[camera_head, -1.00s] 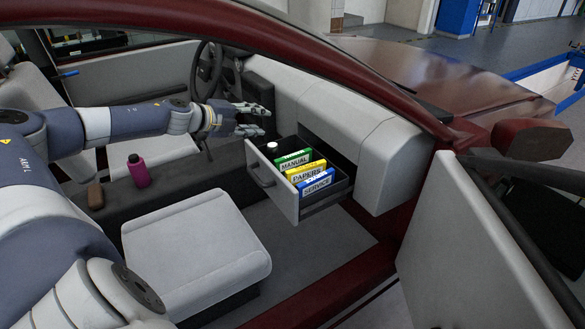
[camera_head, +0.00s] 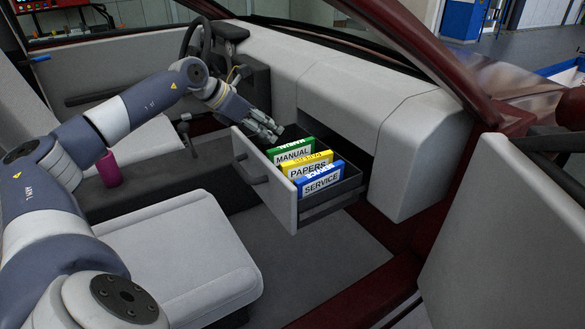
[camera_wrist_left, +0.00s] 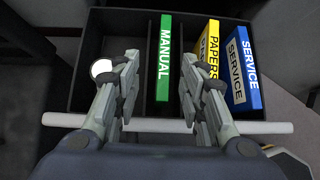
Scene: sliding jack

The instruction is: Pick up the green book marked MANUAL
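The green book marked MANUAL (camera_head: 292,152) stands upright in the open drawer (camera_head: 265,190), at the far end of a row of books. In the left wrist view the green book (camera_wrist_left: 165,60) shows its spine between the two fingers. My left gripper (camera_head: 270,130) is over the drawer's far end, beside the green book. In the left wrist view the gripper (camera_wrist_left: 158,85) is open, its fingers apart on either side of the book's line, not visibly touching it. My right gripper is not in view.
A yellow PAPERS book (camera_head: 306,168) and a blue SERVICE book (camera_head: 322,181) stand beside the green one. A white round object (camera_wrist_left: 102,68) is by the left finger in the left wrist view. A pink bottle (camera_head: 109,170) stands left.

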